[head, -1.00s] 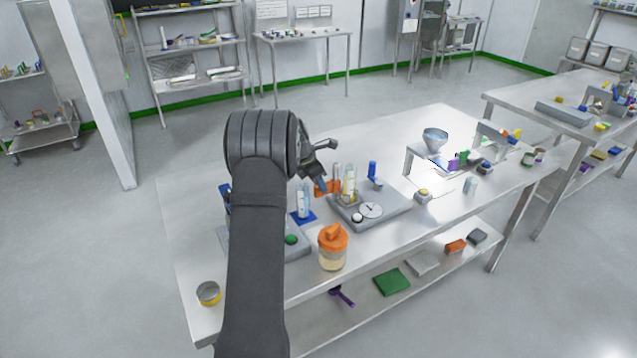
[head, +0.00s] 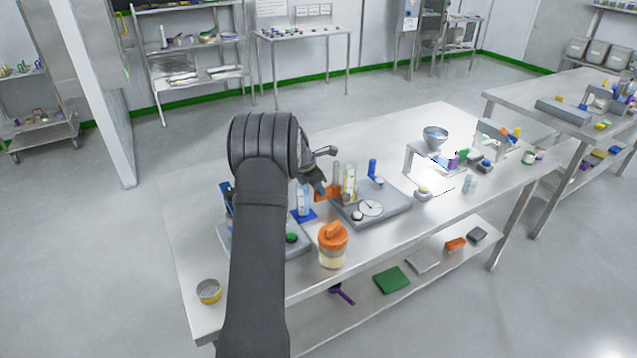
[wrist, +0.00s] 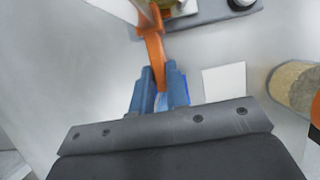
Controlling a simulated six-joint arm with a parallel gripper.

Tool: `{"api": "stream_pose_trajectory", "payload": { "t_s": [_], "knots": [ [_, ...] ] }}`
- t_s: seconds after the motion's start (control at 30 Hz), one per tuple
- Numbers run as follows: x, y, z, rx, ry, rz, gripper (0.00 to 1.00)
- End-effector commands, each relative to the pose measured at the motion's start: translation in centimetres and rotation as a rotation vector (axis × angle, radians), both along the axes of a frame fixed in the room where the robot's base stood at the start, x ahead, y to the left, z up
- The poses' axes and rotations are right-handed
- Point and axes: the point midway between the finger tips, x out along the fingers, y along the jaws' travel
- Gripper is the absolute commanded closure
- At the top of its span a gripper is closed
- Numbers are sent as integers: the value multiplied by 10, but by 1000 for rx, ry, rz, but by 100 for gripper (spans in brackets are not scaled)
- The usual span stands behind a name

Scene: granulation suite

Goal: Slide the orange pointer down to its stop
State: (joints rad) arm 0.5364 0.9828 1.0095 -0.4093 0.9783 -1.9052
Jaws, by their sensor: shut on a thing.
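The orange pointer (head: 328,192) sticks out to the left from a column beside a clear cylinder with yellowish contents (head: 349,182). These stand on a grey base with a round dial (head: 371,208). My gripper (head: 321,186) is at the pointer's outer end. In the wrist view, the blue fingers of my gripper (wrist: 160,88) are shut on the narrow arm of the orange pointer (wrist: 155,50). The fingers hide its tip. The pointer's stop cannot be made out.
An orange-lidded jar (head: 333,247) stands in front of the dial base. A blue-based cylinder (head: 303,205) is close by on the left. A blue upright piece (head: 373,170) stands behind.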

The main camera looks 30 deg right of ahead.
Motion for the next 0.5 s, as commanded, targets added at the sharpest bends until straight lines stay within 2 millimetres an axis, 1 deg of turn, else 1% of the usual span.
{"api": "stream_pose_trajectory", "payload": {
  "t_s": [0.03,0.2,0.23,0.3,0.33,0.5],
  "knots": [
    [-1,0,-3,2,2,0,100],
    [-1,0,-5,3,3,0,100],
    [-1,0,-5,4,3,0,80],
    [-1,0,-5,4,3,0,66],
    [-1,0,-4,3,3,0,64],
    [-1,0,-3,3,2,0,64]
  ]
}}
